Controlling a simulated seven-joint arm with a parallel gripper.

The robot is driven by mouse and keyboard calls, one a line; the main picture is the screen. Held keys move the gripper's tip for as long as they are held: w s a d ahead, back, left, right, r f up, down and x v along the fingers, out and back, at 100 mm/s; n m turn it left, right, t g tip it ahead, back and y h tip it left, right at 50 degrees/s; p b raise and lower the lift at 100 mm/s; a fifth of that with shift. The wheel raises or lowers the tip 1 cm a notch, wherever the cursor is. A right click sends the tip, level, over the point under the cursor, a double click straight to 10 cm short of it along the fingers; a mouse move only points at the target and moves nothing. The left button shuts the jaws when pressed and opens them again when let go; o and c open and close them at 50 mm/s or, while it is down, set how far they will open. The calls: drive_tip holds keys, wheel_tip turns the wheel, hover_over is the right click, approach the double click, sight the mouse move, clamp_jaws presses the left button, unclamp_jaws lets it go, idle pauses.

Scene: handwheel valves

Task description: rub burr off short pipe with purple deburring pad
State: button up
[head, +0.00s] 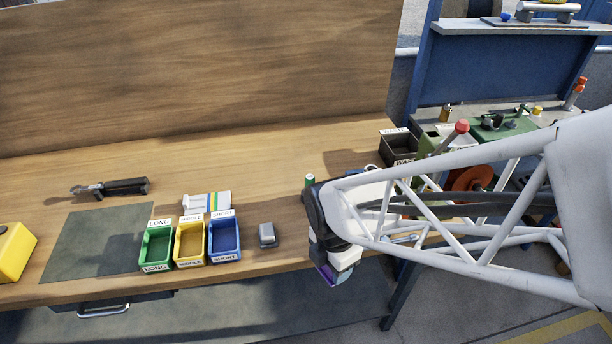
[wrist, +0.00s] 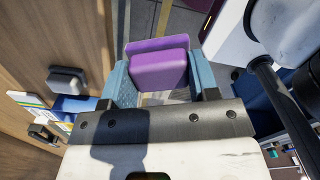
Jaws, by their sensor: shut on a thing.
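My gripper (wrist: 162,78) is shut on the purple deburring pad (wrist: 159,68), which sits between its two blue-grey fingers in the wrist view. In the head view the purple pad (head: 326,275) shows low beside my gripper (head: 330,265), past the bench's front edge. I cannot make out the short pipe or its burr in either view; my arm covers part of the bench's right end. The pad does not visibly touch a pipe.
Green (head: 156,247), yellow (head: 190,241) and blue (head: 224,239) labelled bins stand on the bench, left of a grey block (head: 267,235). A black-handled tool (head: 115,187) lies further left. A dark WASTE box (head: 398,146) and a red-knobbed lever (head: 462,127) stand right. The bench's back middle is clear.

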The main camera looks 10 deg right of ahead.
drive_tip(key=w+d+r, duration=0.6)
drive_tip(key=w+r, duration=0.3)
drive_tip(key=w+d+r, duration=0.6)
drive_tip(key=w+r, duration=0.3)
drive_tip(key=r, duration=0.1)
drive_tip(key=shift+d, duration=0.1)
